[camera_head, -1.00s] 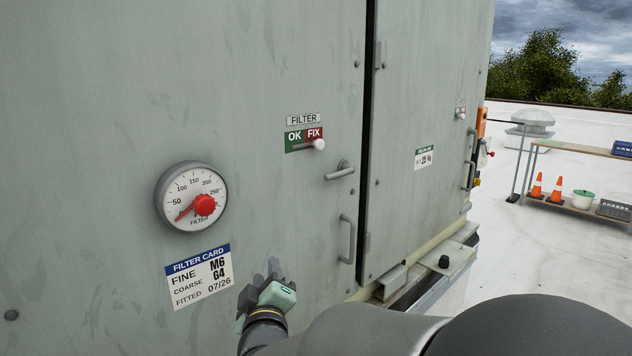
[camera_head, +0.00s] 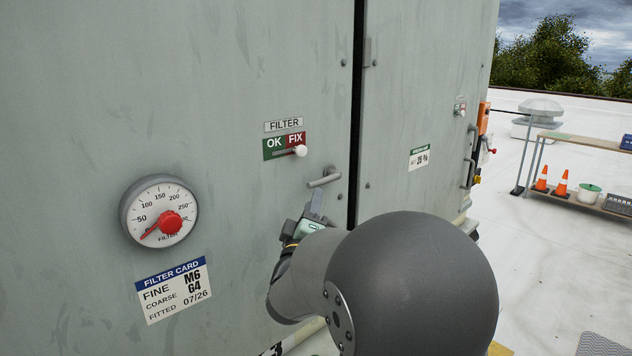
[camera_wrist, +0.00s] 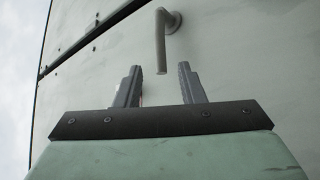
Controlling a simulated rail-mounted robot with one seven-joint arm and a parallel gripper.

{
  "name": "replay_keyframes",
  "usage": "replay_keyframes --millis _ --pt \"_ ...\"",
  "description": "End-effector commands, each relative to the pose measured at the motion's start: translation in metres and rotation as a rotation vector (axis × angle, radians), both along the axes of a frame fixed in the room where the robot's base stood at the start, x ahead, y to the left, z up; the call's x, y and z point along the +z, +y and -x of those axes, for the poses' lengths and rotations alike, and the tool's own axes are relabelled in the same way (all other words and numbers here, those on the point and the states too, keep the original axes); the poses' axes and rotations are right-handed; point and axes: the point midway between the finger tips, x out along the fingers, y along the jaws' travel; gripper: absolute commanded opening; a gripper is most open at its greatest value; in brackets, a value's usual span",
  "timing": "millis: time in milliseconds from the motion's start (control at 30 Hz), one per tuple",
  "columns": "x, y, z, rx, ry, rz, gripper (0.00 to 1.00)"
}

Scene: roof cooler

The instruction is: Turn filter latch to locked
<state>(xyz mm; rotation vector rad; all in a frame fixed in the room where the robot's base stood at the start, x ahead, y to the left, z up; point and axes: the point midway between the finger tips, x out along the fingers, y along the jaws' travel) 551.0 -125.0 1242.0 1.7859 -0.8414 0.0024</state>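The filter latch (camera_head: 324,178) is a grey lever handle on the grey-green cabinet door, beside the dark door seam. In the head view it points left, close to horizontal. In the wrist view the latch (camera_wrist: 160,42) shows ahead of my gripper, its bar lined up between the two fingers. My gripper (camera_head: 316,202) is just below the latch in the head view, partly hidden by my arm. In the wrist view my gripper (camera_wrist: 158,75) is open, with nothing between its fingertips. The latch bar appears apart from both fingers.
A FILTER OK/FIX slider (camera_head: 299,151) sits above the latch, its white knob at FIX. A dial gauge (camera_head: 159,211) and a filter card (camera_head: 174,290) are at left. A door handle (camera_head: 469,158) is on the right panel. Cones (camera_head: 561,184) stand on a far shelf.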

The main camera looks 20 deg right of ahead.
Motion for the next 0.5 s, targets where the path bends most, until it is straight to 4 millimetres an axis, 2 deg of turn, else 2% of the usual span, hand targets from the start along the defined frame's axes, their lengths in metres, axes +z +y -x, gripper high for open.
replay_keyframes --millis 33,200,500 --pt "0.007 -0.006 -0.008 -0.001 0.001 0.0 0.36" --pt "0.017 -0.021 -0.029 -0.001 0.002 0.0 0.36" --pt "0.021 -0.03 -0.041 0.001 0.001 -0.002 0.36"
